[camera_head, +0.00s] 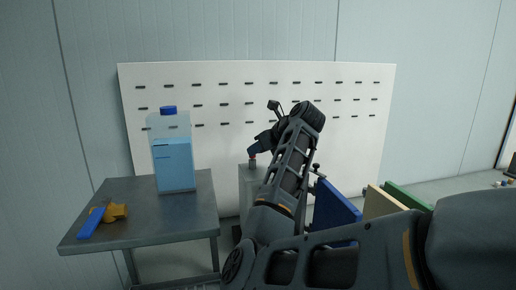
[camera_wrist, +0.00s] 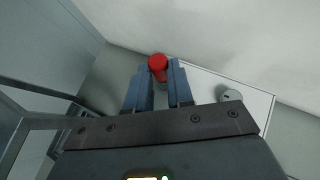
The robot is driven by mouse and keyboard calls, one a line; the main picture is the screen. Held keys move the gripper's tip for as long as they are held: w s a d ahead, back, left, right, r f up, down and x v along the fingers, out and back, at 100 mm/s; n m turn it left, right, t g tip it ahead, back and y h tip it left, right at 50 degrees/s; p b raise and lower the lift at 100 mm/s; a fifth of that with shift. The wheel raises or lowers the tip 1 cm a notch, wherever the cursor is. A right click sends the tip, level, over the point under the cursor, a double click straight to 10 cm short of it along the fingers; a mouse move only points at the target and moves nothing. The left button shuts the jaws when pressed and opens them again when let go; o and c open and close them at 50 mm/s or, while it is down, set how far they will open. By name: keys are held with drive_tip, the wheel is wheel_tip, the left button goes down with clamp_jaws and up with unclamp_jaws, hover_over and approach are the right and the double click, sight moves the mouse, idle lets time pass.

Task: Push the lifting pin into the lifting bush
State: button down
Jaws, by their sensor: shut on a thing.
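My gripper (camera_wrist: 160,72) is shut on a red-topped pin (camera_wrist: 158,62), whose round red head shows between the two blue-grey fingertips in the wrist view. In the head view my gripper (camera_head: 256,146) points down over a grey pedestal (camera_head: 251,185), with the red of the pin (camera_head: 252,155) at its tips. A short grey piece shows just under the red, touching or close to the pedestal top. A small round grey part with a dark spot (camera_wrist: 230,95) stands to the right in the wrist view. I cannot tell if it is the lifting bush. The pin's lower end is hidden.
A grey metal table (camera_head: 150,225) at left holds a blue-capped jug (camera_head: 172,160), a blue piece (camera_head: 91,222) and an orange-brown piece (camera_head: 116,211). A white slotted panel (camera_head: 220,120) stands behind. Blue (camera_head: 333,205), cream and green boards stand right, partly behind my arm.

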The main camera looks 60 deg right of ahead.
drive_tip(key=shift+f, duration=0.4)
drive_tip(key=c, duration=0.9)
unclamp_jaws()
drive_tip(key=b+v, duration=0.1)
drive_tip(key=v, duration=0.7)
drive_tip(key=shift+f, duration=0.1)
